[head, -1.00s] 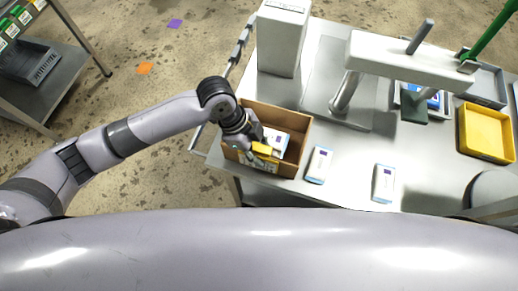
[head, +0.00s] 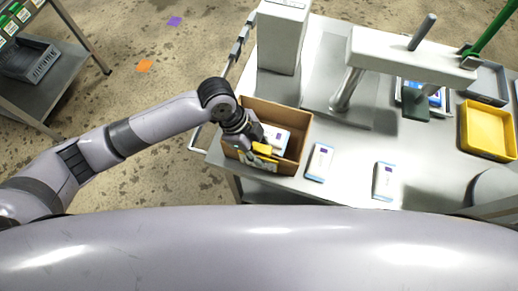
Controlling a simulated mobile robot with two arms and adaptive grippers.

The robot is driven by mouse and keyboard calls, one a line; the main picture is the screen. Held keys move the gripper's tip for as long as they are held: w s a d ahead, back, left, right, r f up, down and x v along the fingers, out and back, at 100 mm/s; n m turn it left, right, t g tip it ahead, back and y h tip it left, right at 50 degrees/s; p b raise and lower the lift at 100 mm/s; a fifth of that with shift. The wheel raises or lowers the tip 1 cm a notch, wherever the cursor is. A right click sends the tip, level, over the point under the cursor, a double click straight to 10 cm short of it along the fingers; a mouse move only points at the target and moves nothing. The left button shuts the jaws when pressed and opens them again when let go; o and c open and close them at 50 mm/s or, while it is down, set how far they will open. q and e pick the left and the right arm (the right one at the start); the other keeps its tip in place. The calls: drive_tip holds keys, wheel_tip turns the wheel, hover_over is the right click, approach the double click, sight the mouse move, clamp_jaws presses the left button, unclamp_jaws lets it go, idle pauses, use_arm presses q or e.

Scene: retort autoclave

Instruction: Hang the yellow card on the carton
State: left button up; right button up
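The brown open carton (head: 303,143) stands at the left end of the grey table, with white-and-blue boxes (head: 277,139) inside. The yellow card (head: 263,149) shows at the carton's near left wall, right at the fingertips of my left gripper (head: 256,142). The gripper reaches over the carton's left side and hides part of that wall. The fingers are small and partly covered, so their grip on the card is not clear. I cannot tell whether the card touches the carton. My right gripper is not in view.
Two white-and-blue boxes (head: 319,162) (head: 384,181) lie on the table right of the carton. A grey press-like stand (head: 410,62) and a tall white block (head: 283,38) stand behind. A yellow tray (head: 487,131) is at the right. A shelf (head: 45,80) stands far left.

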use_arm(q)
drive_tip(key=o, duration=0.5)
drive_tip(key=shift+c, duration=0.2)
drive_tip(key=v, duration=1.2)
